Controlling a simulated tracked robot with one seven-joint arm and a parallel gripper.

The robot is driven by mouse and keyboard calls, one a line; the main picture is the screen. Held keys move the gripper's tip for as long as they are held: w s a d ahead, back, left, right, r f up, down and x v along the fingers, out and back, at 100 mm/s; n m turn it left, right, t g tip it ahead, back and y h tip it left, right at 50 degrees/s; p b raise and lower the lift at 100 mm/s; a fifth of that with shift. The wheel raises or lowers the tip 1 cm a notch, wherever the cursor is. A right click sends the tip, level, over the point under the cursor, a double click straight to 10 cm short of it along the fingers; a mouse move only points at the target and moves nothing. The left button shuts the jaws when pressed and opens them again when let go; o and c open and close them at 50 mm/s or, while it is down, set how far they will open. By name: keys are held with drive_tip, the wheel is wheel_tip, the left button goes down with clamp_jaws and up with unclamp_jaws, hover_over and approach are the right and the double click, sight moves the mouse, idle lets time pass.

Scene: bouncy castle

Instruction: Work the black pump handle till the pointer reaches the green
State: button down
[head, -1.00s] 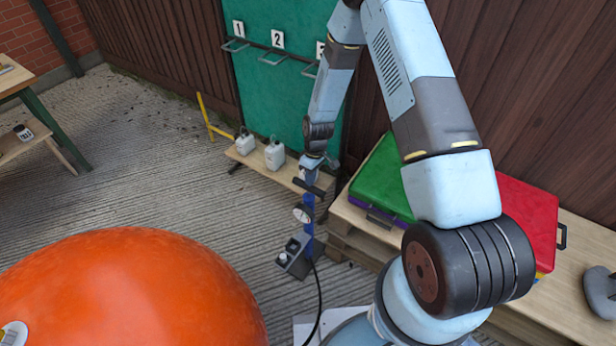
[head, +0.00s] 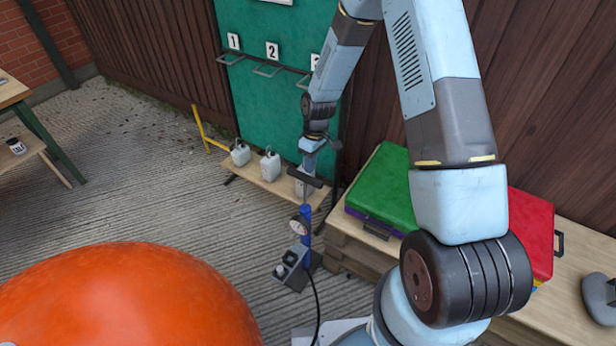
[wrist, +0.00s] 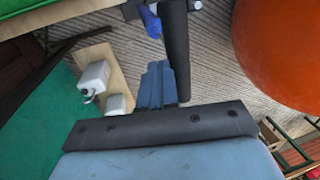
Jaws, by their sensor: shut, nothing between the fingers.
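The pump stands on the ground in the head view, with a blue column (head: 305,228), a grey base (head: 291,269) and a round gauge (head: 298,225). The gauge's pointer and green zone are too small to read. Its black T-handle (head: 304,178) is raised, with rod showing below it. My gripper (head: 309,163) is at the handle from above, shut and empty. In the wrist view the shut blue fingers (wrist: 157,70) lie right beside the black handle bar (wrist: 175,48). Whether they touch it I cannot tell. Part of the blue column (wrist: 151,20) shows beyond.
A large orange inflated shape (head: 130,300) fills the lower left. A black hose (head: 316,295) runs from the pump. White canisters (head: 270,166) stand on a low bench behind. A wooden platform with a green case (head: 385,185) and red case (head: 532,230) is right. Concrete is open left.

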drive_tip(key=shift+w+d+r, duration=0.1)
drive_tip(key=shift+r, duration=0.65)
drive_tip(key=shift+w+d+r, duration=0.1)
drive_tip(key=shift+r, duration=0.6)
drive_tip(key=s+d+r+m+t, duration=0.1)
drive_tip(key=s+d+r, duration=0.15)
drive_tip(key=r, duration=0.65)
drive_tip(key=s+d+r+m+t+h, duration=0.1)
drive_tip(key=d+r+m, duration=0.15)
drive_tip(key=r, duration=0.55)
drive_tip(key=s+d+r+m+t, duration=0.1)
drive_tip(key=s+d+r, duration=0.15)
drive_tip(key=r, duration=0.65)
drive_tip(key=s+d+r+m+t, duration=0.2)
drive_tip(key=s+d+r+m, duration=0.1)
drive_tip(key=s+r, duration=0.5)
drive_tip(key=s+d+r+m+t, duration=0.2)
drive_tip(key=s+d+r, duration=0.3)
drive_tip(key=s, duration=0.9)
drive_tip(key=shift+s+r+m, duration=0.15)
drive_tip(key=shift+r+m, duration=0.3)
drive_tip(key=shift+r, duration=1.15)
